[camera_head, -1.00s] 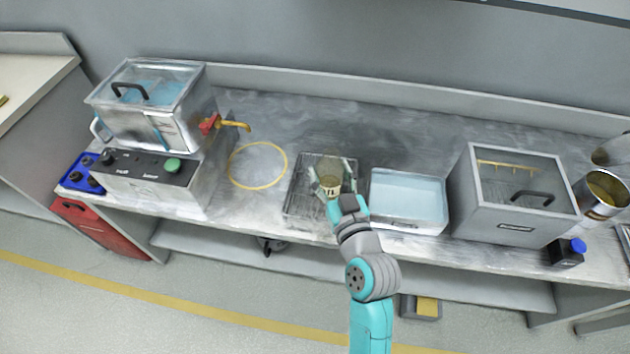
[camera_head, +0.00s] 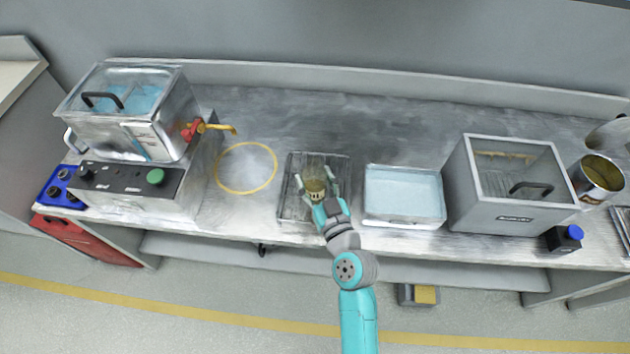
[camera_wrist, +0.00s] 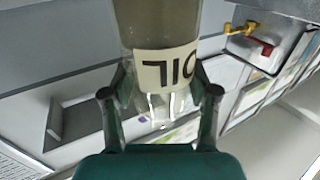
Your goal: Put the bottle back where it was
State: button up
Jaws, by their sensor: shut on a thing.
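The bottle (camera_head: 314,187) is clear glass with brownish contents and a cream label; the wrist view shows it large (camera_wrist: 165,68), with dark letters that look like "OIL" turned over. My gripper (camera_head: 317,194) is shut around the bottle near its label, one finger on each side, as the wrist view also shows (camera_wrist: 160,105). In the head view the bottle appears over the wire rack (camera_head: 289,207) on the bench. I cannot tell whether its base touches the rack. A yellow ring (camera_head: 221,181) marks a bare spot on the bench, left of the rack.
A tray of pale blue liquid (camera_head: 403,193) is right of the rack, then a grey lidded box (camera_head: 515,215). On the left a clear-lidded bath with a yellow-spouted red tap (camera_head: 193,129) stands on a control box (camera_head: 130,185). The bench behind the rack is clear.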

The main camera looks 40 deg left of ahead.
jog(key=shift+f, duration=0.6)
jog(key=shift+f, duration=0.15)
jog(key=o, duration=1.4)
jog(key=v, duration=1.2)
